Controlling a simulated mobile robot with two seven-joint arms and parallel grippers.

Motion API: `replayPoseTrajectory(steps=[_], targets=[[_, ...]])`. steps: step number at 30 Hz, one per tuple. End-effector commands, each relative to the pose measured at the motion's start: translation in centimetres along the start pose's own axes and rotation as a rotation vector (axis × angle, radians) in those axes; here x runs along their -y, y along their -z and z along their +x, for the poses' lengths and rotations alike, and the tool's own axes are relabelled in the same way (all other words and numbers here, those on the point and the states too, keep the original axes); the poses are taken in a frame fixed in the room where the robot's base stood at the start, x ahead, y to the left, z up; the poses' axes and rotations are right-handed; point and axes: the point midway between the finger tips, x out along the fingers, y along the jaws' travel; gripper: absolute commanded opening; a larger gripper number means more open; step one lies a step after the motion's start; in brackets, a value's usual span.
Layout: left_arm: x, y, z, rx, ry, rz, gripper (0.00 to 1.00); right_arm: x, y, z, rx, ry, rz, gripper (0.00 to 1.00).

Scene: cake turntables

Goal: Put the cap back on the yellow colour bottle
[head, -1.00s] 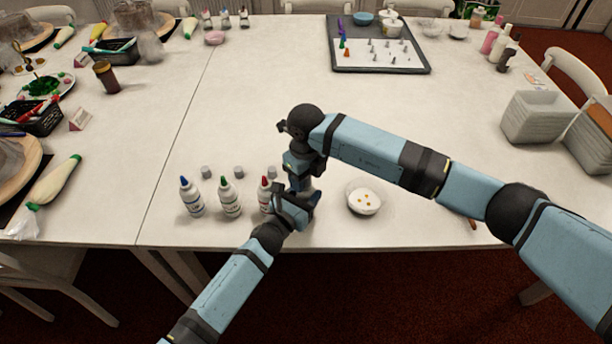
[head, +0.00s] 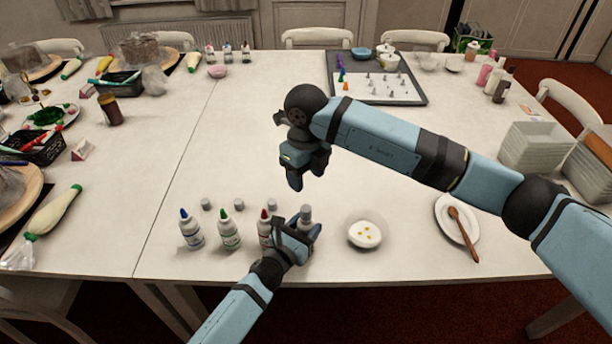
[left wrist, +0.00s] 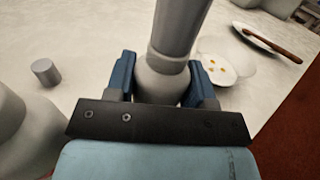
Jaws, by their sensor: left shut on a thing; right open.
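My left gripper (head: 299,236) is shut on a white bottle, the rightmost in the row of bottles. It shows between the fingers in the left wrist view (left wrist: 163,84). A grey cap (head: 306,213) sits upright on top of this bottle and covers its tip, so no yellow shows. The cap also shows in the left wrist view (left wrist: 175,30), in line with the bottle. My right gripper (head: 307,172) is open and empty, above the table behind the capped bottle and apart from it.
Bottles with blue (head: 191,230), green (head: 228,230) and red (head: 264,228) tips stand to the left, grey caps (head: 206,204) behind them. A bowl (head: 364,235) with yellow drops and a plate with a spoon (head: 447,205) are to the right.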

Motion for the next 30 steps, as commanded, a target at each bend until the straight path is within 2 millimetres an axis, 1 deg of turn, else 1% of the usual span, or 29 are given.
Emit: replayPoseTrajectory(steps=[1,4,5,13,17,20,27,30], targets=[[0.0,0.0,0.0,0.000,0.000,0.000,0.51,0.0,0.0,0.0,0.000,0.000,0.000,0.54],[0.0,0.0,0.0,0.000,0.000,0.000,0.74,0.0,0.0,0.0,0.000,0.000,0.000,0.54],[0.0,0.0,0.0,0.000,0.000,0.000,0.79,0.0,0.0,0.0,0.000,0.000,0.000,0.54],[0.0,0.0,-0.1,0.000,0.000,0.000,0.79,0.0,0.0,0.1,0.000,0.000,0.000,0.54],[-0.1,0.1,-1.0,-0.002,-0.001,0.001,0.79,0.0,0.0,0.1,0.000,0.000,0.000,0.54],[0.0,0.1,-2.7,-0.002,0.000,0.001,0.79,0.0,0.0,0.1,0.000,0.000,0.000,0.54],[0.0,0.2,-8.3,-0.003,0.000,0.000,0.79,0.0,0.0,0.4,0.000,0.000,0.000,0.54],[0.0,0.2,-10.4,-0.002,-0.001,0.001,0.79,0.0,0.0,0.6,0.000,0.000,0.000,0.54]])
